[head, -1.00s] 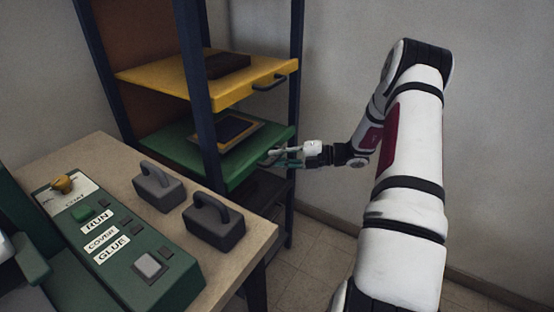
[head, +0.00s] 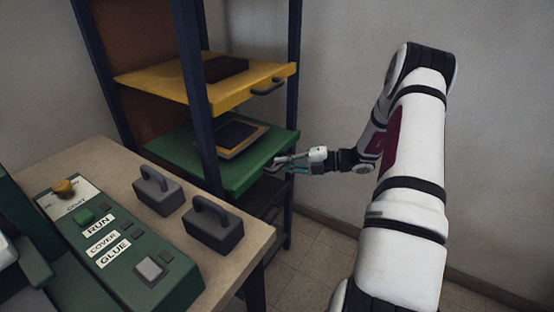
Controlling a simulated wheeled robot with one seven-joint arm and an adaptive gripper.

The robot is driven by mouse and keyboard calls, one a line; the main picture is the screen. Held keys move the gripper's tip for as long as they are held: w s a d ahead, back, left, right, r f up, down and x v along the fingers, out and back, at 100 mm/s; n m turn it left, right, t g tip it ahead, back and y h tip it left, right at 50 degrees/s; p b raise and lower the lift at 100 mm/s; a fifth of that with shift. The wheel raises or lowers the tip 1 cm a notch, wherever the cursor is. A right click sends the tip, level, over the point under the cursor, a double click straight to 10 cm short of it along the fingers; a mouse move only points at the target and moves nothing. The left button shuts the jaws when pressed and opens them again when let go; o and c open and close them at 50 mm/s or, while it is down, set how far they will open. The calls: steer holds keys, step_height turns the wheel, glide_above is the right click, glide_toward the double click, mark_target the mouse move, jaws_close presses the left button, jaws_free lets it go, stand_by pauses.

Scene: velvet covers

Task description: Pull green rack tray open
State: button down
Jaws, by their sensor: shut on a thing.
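The green rack tray (head: 252,174) sits on the middle level of a dark blue rack. A yellow-edged frame with a dark panel (head: 238,136) lies on it. The tray's front edge sticks out a little past the rack's posts. My gripper (head: 283,165) is at the tray's front right edge, shut on the tray's handle. The handle itself is mostly hidden by the fingers.
A dark tray (head: 262,196) is below. A table (head: 172,222) at the left holds two grey handled weights (head: 214,228) and a green control panel (head: 128,262). Floor at the right is free.

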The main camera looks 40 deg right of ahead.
steer(key=s+d+p, duration=0.2)
steer(key=s+d, duration=0.2)
steer(key=s, duration=0.8)
steer(key=s+d+p, duration=0.3)
steer(key=s+d, duration=0.1)
steer(key=s, duration=0.8)
steer(key=shift+d+p, duration=0.3)
steer(key=shift+d, duration=0.1)
steer(key=shift+s, duration=0.1)
steer(key=c, duration=1.9)
jaws_free()
steer(key=v, duration=1.2)
steer(key=shift+r, duration=0.1)
